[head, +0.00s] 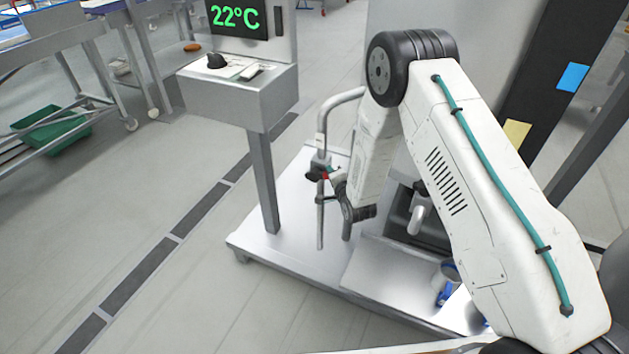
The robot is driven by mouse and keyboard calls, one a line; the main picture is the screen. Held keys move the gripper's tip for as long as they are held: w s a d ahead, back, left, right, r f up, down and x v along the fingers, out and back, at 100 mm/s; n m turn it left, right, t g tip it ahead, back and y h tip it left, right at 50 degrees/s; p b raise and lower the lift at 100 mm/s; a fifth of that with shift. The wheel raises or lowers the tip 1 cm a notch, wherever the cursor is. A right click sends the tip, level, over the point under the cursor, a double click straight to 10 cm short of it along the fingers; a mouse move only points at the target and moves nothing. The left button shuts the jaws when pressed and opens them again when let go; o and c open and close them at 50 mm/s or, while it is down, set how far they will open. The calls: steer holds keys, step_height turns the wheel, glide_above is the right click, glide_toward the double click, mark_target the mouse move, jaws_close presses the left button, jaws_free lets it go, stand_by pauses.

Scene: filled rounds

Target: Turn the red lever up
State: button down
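A small patch of red, which looks like the red lever (325,176), shows beside a grey upright pipe (320,215) in the head view. A bent grey pipe (345,95) curves down just above it. My white arm reaches down from the right, and its dark wrist is to the lower right of the red patch. My gripper (329,176) is small and dark here, at or very close to the lever. Most of the lever is hidden, and I cannot tell its angle or whether the fingers touch it. The finger gap is too small to read.
A grey stand (238,98) with a dark knob (216,61) and a 22°C display (239,17) is left of the pipes. A silver platform (270,240) lies below. A green bin (52,133) sits on a rack at far left. The left floor is open.

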steer(key=c, duration=1.2)
jaws_free()
steer(key=shift+c, duration=0.2)
steer(key=v, duration=0.8)
steer(key=shift+c, duration=0.3)
